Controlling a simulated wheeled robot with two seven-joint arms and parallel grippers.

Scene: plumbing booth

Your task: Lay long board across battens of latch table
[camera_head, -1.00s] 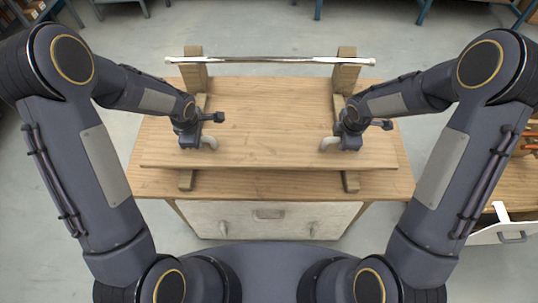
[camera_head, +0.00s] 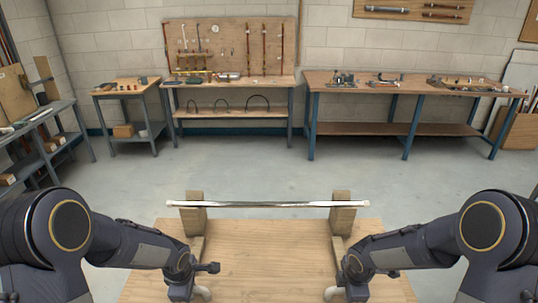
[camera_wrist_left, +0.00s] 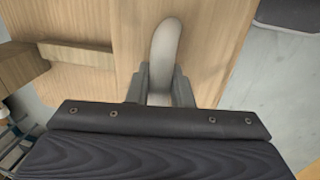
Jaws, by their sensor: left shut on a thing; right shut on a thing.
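The long board is pale wood with a light grey handle near each end. It shows in the left wrist view (camera_wrist_left: 205,45), and only its far part can be in the head view. My left gripper (camera_head: 192,291) is shut on the left handle (camera_wrist_left: 166,42). My right gripper (camera_head: 340,292) is shut on the right handle (camera_head: 331,294). The latch table (camera_head: 268,240) has a left batten (camera_head: 197,246) and a right batten (camera_head: 338,246). In the left wrist view a batten (camera_wrist_left: 78,54) runs out from beside the board. Whether they touch I cannot tell.
A shiny bar (camera_head: 268,204) spans two wooden uprights at the table's far side. Beyond it the floor (camera_head: 260,165) is clear. Workbenches with tools (camera_head: 395,80) line the back wall, and a side bench (camera_head: 45,112) stands at the left.

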